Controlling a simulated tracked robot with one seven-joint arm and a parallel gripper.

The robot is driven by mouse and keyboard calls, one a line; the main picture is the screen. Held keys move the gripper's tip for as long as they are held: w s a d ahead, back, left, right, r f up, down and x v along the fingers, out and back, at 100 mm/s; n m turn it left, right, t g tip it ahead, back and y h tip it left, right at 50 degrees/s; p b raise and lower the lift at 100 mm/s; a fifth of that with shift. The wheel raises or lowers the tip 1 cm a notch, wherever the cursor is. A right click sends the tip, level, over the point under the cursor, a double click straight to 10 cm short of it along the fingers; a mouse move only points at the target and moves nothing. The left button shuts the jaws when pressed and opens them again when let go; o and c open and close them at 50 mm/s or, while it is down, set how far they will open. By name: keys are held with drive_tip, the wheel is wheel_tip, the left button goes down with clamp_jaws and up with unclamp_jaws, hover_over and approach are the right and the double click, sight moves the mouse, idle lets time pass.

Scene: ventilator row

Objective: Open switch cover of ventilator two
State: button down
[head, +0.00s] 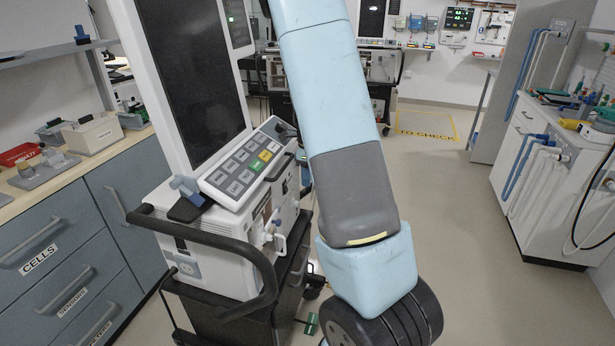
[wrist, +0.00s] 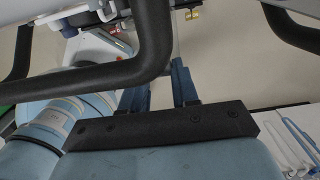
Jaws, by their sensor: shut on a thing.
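A ventilator (head: 208,240) with a dark screen (head: 195,75), a keypad panel (head: 245,165) and a black handle bar (head: 270,270) stands left of my arm in the head view. I cannot tell whether it is ventilator two, and I cannot make out a switch cover. My gripper (wrist: 158,88) shows in the wrist view with two dark blue fingers a little apart. A thick black bar (wrist: 110,72) crosses close by and hides part of the fingers. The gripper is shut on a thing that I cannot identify. I cannot make out the gripper in the head view.
A blue drawer cabinet (head: 60,265) stands at the left. A white cart with hoses (head: 550,190) stands at the right. Another ventilator (head: 375,65) stands at the back. The floor between is clear. In the wrist view, a second black bar (wrist: 292,28) is at top right.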

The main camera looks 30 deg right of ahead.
drive_tip(key=c, duration=0.8)
unclamp_jaws()
drive_tip(key=shift+c, duration=0.2)
wheel_tip(320, 180, up, 14)
drive_tip(key=shift+f, duration=0.2)
drive_tip(key=shift+s, duration=0.1)
